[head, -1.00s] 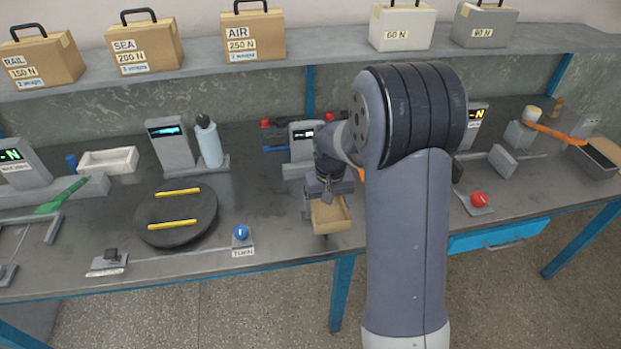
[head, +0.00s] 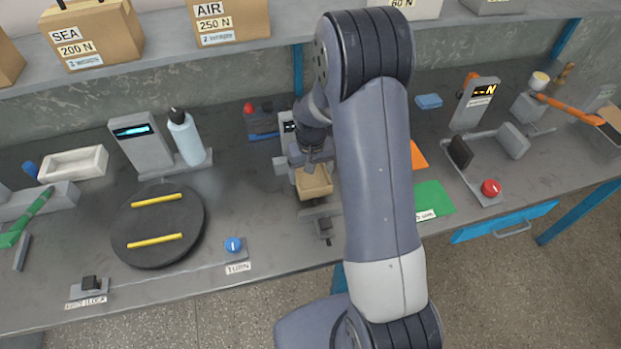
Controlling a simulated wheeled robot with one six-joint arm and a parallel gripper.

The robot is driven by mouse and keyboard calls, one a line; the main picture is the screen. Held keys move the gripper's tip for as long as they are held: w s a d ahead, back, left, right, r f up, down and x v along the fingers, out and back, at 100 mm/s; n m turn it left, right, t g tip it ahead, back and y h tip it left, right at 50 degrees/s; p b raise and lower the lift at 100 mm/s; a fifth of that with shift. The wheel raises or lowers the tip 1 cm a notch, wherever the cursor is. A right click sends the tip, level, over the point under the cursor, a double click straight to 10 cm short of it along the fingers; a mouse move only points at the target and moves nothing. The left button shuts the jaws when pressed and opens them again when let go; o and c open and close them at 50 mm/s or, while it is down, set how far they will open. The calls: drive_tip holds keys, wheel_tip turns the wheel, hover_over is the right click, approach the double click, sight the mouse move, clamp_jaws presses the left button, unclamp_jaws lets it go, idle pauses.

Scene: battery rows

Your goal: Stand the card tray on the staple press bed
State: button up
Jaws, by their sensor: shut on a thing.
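The card tray (head: 315,184) is a small tan open box in the middle of the head view. My gripper (head: 311,166) is shut on its back side and holds it open side up. The staple press appears to be the grey device with a small display (head: 286,128) behind my gripper, partly hidden by my arm. A grey bed-like plate (head: 318,211) with a dark block shows just below the tray in the picture. I cannot tell whether the tray touches it or hangs above it.
A black turntable (head: 150,248) with yellow bars and a blue knob (head: 233,245) are at left. A green sheet (head: 432,199), a clamp-like device with display (head: 476,102) and a red button (head: 491,187) are at right. A shelf with boxes runs behind.

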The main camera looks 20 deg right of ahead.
sight(311, 180)
drive_tip(key=shift+f+p, duration=0.3)
drive_tip(key=shift+f, duration=1.75)
drive_tip(key=shift+f, duration=0.2)
drive_tip(key=o, duration=1)
drive_tip(key=shift+r, duration=0.1)
drive_tip(key=shift+c, duration=0.2)
wheel_tip(311, 180, up, 10)
drive_tip(key=b, duration=0.3)
drive_tip(key=shift+d, duration=0.1)
drive_tip(key=shift+f+p, duration=1.05)
drive_tip(key=shift+f, duration=4.15)
